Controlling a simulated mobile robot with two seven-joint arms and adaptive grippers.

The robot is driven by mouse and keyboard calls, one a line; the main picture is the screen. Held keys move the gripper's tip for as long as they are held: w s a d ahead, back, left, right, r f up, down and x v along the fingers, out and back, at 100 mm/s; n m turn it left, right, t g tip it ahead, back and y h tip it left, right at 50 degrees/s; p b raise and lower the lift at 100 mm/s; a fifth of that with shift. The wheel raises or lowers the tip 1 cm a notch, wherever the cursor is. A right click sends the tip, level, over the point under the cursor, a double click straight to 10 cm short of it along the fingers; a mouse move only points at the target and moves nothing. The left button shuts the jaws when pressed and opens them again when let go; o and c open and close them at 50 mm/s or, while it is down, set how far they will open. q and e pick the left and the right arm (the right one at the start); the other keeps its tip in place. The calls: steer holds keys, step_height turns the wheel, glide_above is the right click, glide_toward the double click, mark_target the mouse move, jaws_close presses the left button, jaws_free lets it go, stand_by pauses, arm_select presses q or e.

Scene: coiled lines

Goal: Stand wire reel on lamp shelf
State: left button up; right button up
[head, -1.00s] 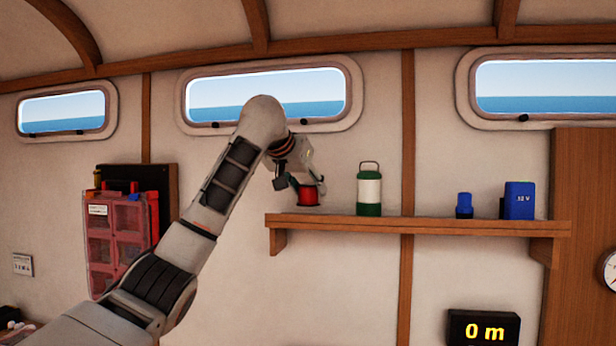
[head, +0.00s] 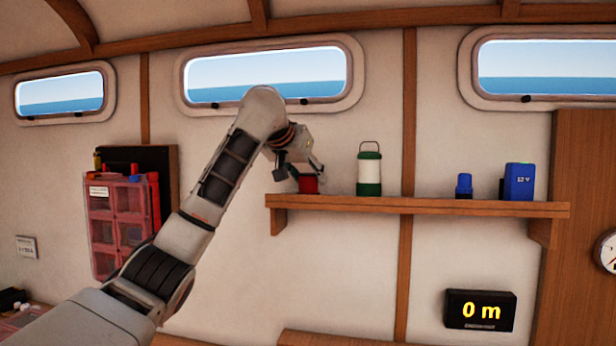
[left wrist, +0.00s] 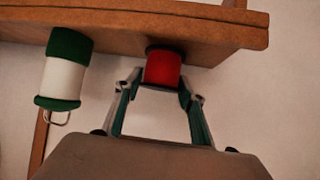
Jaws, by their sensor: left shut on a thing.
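The red wire reel (head: 308,185) is upright at the left end of the wooden lamp shelf (head: 420,206). My left gripper (head: 306,174) is shut on it from above and to the left. In the left wrist view the reel (left wrist: 162,68) sits between the two fingers, with its dark end at the shelf board (left wrist: 215,32). It looks to be touching the shelf or very close to it; I cannot tell which. The green and white lantern (head: 369,170) stands to its right, with a gap between. My right gripper is not in view.
A small blue bottle (head: 464,186) and a blue 12 V battery (head: 518,182) stand at the shelf's right end. The shelf is bare between lantern and bottle. A red organizer (head: 120,225) hangs on the wall at left. A window (head: 270,75) is above.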

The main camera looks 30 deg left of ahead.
arm_select(q)
steer(key=shift+f, duration=0.4)
steer(key=o, duration=1.4)
steer(key=v, duration=1.2)
